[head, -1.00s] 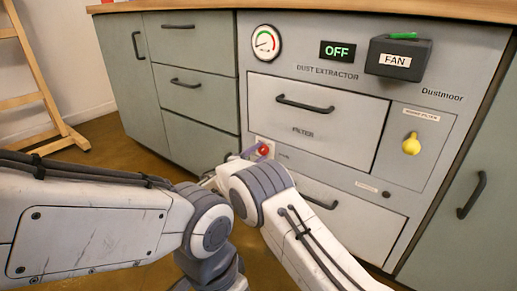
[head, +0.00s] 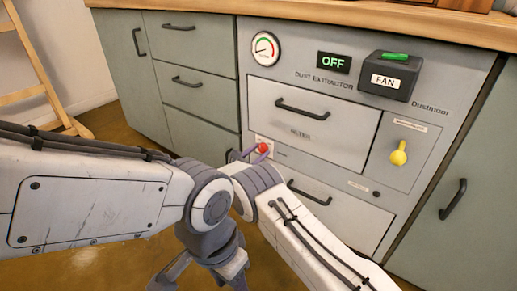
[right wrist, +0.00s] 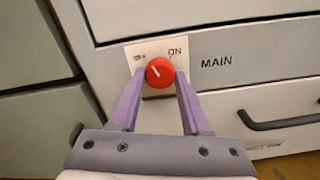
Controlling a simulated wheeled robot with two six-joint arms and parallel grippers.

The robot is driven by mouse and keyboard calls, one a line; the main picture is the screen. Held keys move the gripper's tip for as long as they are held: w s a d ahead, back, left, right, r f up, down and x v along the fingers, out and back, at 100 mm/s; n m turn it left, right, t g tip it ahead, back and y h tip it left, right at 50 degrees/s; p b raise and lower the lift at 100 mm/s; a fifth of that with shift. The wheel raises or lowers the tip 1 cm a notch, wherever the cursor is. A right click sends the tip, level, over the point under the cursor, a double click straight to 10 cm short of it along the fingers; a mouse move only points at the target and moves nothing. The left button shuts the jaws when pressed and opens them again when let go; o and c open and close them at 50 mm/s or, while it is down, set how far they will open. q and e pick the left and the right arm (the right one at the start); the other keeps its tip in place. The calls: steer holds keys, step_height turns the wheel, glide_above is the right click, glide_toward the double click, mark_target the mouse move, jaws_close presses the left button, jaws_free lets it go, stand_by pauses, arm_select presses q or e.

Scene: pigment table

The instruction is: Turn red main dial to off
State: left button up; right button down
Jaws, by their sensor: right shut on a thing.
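The red main dial (right wrist: 160,72) sits on a pale plate (right wrist: 148,48) marked ON at upper right, with a smaller label at upper left; MAIN is printed beside it. Its white mark points to the upper left, toward that smaller label. The dial also shows in the head view (head: 263,147). My right gripper (right wrist: 160,78) has its purple fingers on both sides of the dial and is shut on it. My left gripper (head: 200,275) hangs low at the bottom edge of the head view, clear of the cabinet; its fingertips are not clear.
Above the dial are a FILTER drawer (head: 313,122), a gauge (head: 265,48), a green OFF display (head: 333,63) and a black FAN box (head: 390,76). A yellow knob (head: 398,153) is at right. A drawer handle (right wrist: 278,120) lies right of the gripper.

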steer(key=n+p, duration=0.1)
steer(key=n, duration=0.3)
steer(key=shift+d+r+n, duration=0.1)
steer(key=shift+n, duration=0.2)
stand_by(0.3)
steer(key=shift+c, duration=1.8)
jaws_free()
